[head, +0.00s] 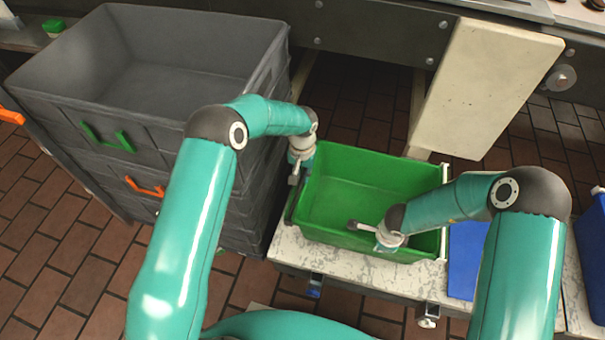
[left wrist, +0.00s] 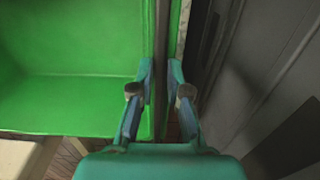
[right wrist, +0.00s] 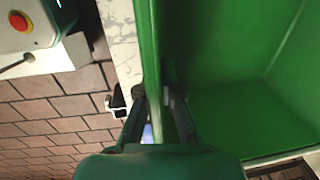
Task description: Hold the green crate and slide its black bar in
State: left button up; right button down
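The green crate (head: 345,195) stands on a pale, worn board, open side up. The black bar (left wrist: 162,45) runs along the crate's end wall on the left in the head view, where only a thin dark strip (head: 291,208) of it shows. My left gripper (left wrist: 162,72) has its fingers close on both sides of this bar and appears shut on it. My right gripper (right wrist: 154,92) straddles the crate's near long wall, one finger inside and one outside, and appears shut on it. The wrist partly hides that wall in the head view.
Stacked dark grey crates (head: 190,50) stand close to the left of my left gripper. A white bar (head: 444,205) lines the green crate's right end. A cream panel (head: 483,90) leans behind.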

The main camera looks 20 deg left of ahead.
pick_arm(q)
grip_shut()
jog(key=d, duration=0.8)
jog(key=shift+d, duration=0.3)
jog(key=shift+o, duration=2.4)
grip_release()
jog(key=shift+o, duration=0.5)
